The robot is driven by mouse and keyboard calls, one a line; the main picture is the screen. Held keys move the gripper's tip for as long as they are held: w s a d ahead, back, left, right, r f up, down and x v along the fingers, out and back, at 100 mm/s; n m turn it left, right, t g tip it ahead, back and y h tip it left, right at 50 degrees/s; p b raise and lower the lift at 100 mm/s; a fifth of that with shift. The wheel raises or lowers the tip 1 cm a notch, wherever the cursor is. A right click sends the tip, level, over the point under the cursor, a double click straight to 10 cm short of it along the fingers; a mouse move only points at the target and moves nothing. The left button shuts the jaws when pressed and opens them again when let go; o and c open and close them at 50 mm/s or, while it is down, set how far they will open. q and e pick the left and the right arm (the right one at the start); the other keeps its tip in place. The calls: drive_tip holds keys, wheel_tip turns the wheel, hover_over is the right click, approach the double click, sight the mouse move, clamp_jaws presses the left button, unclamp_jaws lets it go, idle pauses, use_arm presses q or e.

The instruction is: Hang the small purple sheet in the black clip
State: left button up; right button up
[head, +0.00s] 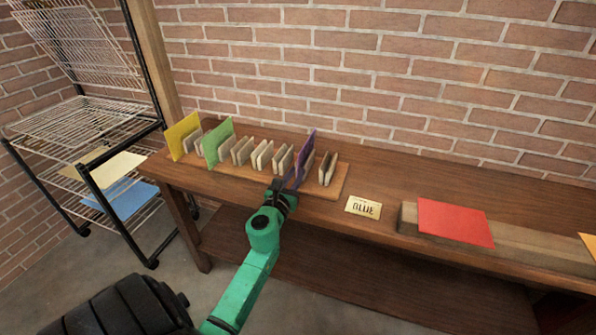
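The purple sheet (307,146) stands upright and edge-on near the right end of the wooden clip board (342,182). My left gripper (288,186) is at the sheet's near lower edge and appears shut on it. The sheet's lower part lies close beside a pale clip (308,166); I cannot tell whether it sits in a clip. A dark-sided clip (328,169), the darkest one, stands just right of the sheet and looks empty. My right gripper is not in view.
A label card (363,207) and a red sheet (455,221) on a wooden block lie right. A wire rack (88,118) stands left. A brick wall is behind.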

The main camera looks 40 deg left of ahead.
use_arm(q)
drive_tip(key=shift+w+a, duration=0.15)
drive_tip(key=shift+w, duration=0.35)
clamp_jaws()
wheel_tip(320, 180, up, 7)
drive_tip(key=p, duration=0.7)
drive_tip(key=shift+r, duration=0.15)
drive_tip(key=v, duration=0.7)
